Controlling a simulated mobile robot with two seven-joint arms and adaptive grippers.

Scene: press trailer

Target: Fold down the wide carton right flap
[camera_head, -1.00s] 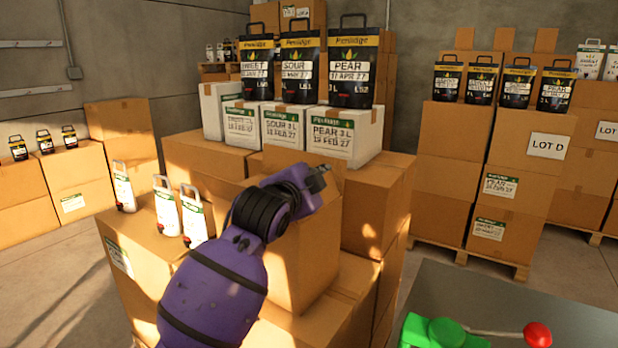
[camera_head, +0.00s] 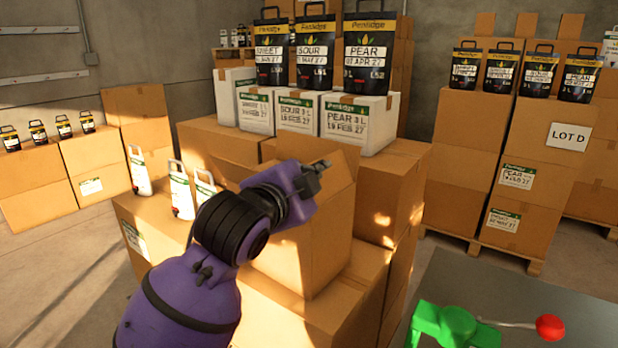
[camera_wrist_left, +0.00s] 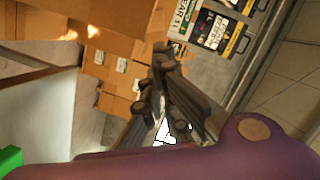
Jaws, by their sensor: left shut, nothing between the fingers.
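The wide carton (camera_head: 318,240) is a brown cardboard box on the stack in front of me. A raised flap (camera_head: 343,170) stands up at its top right, just behind and beside my gripper. My left gripper (camera_head: 320,165) is over the carton's top, its fingers shut and empty. It also shows in the left wrist view (camera_wrist_left: 165,58), fingertips together. I cannot tell whether the fingers touch the flap. My purple arm hides the carton's left part and much of its top. My right gripper is in neither view.
White cartons (camera_head: 357,122) with black pouches (camera_head: 368,55) on top stand close behind. White pouches (camera_head: 181,190) stand left of my arm. A grey table (camera_head: 480,280) with a green device (camera_head: 445,325) and red-knobbed lever (camera_head: 549,327) is at the lower right.

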